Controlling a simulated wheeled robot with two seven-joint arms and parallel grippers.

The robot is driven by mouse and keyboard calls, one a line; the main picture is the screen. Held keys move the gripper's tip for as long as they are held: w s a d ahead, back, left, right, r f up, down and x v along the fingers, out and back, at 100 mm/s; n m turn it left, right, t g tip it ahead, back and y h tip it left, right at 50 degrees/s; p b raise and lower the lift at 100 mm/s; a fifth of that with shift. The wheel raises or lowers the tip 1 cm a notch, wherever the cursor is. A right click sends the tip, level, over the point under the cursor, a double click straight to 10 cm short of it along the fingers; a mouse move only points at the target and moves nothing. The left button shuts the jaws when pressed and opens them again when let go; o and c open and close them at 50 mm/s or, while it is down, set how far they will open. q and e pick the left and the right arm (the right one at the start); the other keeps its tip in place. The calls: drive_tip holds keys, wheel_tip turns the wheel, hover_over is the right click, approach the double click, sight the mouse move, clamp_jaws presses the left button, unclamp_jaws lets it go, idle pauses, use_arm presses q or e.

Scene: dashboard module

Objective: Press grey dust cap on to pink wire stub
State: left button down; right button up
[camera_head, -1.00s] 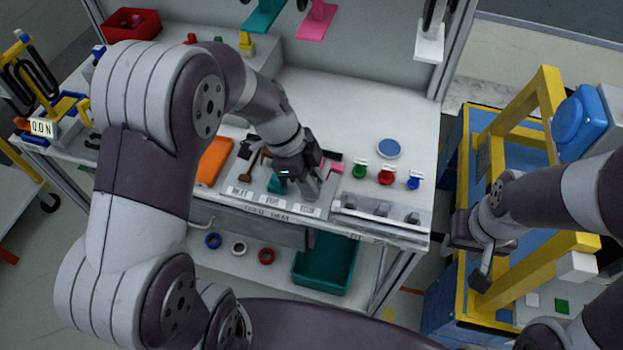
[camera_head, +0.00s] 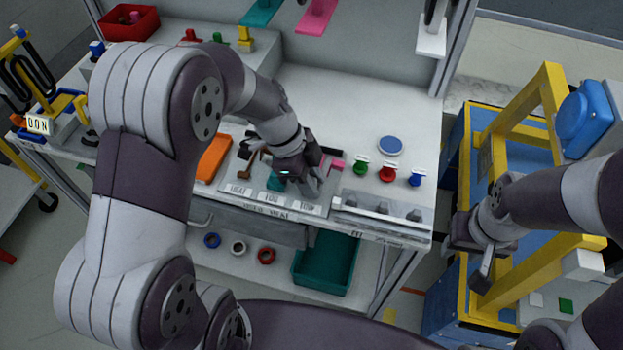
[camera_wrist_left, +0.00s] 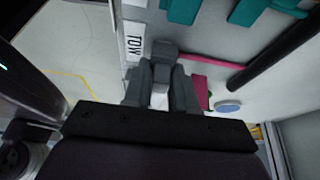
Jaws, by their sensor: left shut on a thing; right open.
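My left gripper (camera_head: 308,190) is low over the right end of the grey switch panel (camera_head: 262,193), near the label "TOW". In the left wrist view its fingers (camera_wrist_left: 160,90) are shut on a small grey piece, which looks like the grey dust cap (camera_wrist_left: 163,50). The cap is hidden in the head view. A pink piece, perhaps the pink wire stub (camera_head: 337,165), shows just right of the gripper; a pink piece (camera_wrist_left: 202,92) is also beside the fingers in the wrist view. Contact between cap and stub cannot be seen. My right gripper (camera_head: 482,268) is open and empty, by the yellow frame.
Green (camera_head: 362,168), red (camera_head: 387,172) and blue (camera_head: 416,177) knobs stand right of the panel, with a blue disc (camera_head: 390,146) behind. A grey rail (camera_head: 382,210) lines the front edge. An orange block (camera_head: 214,158) lies left. A yellow frame (camera_head: 548,95) stands at right.

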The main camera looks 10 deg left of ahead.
use_arm(q)
drive_tip(key=shift+f, duration=0.25)
drive_tip(key=c, duration=0.8)
unclamp_jaws()
drive_tip(key=p+v, duration=0.6)
drive_tip(key=v, duration=0.6)
drive_tip(key=shift+a+r, duration=0.15)
drive_tip(key=shift+r, duration=0.25)
